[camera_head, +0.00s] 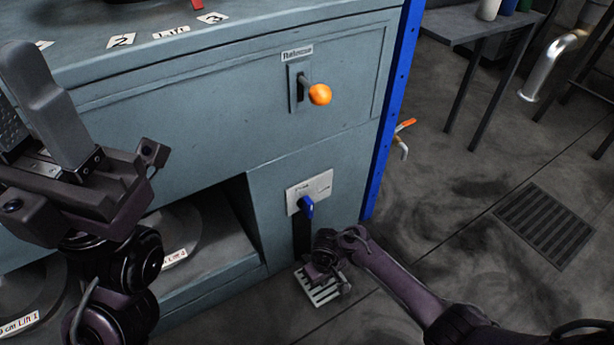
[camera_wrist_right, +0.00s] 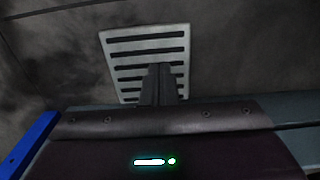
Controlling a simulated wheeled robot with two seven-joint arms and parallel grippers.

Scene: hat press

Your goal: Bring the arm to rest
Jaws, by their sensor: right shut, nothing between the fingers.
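My right gripper (camera_head: 322,278) is low at the foot of the grey-blue press cabinet, in front of the slotted metal pedal plate (camera_head: 316,292). In the right wrist view its dark fingers (camera_wrist_right: 162,84) are together and empty, overlapping the lower part of the slotted plate (camera_wrist_right: 145,50). I cannot tell whether they touch it. My left gripper (camera_head: 38,112) is raised at the left edge, fingers up and partly cut off by the frame. I cannot tell whether it is open or shut.
A table (camera_head: 458,24) stands at the back right. The floor with a drain grate (camera_head: 545,225) is clear.

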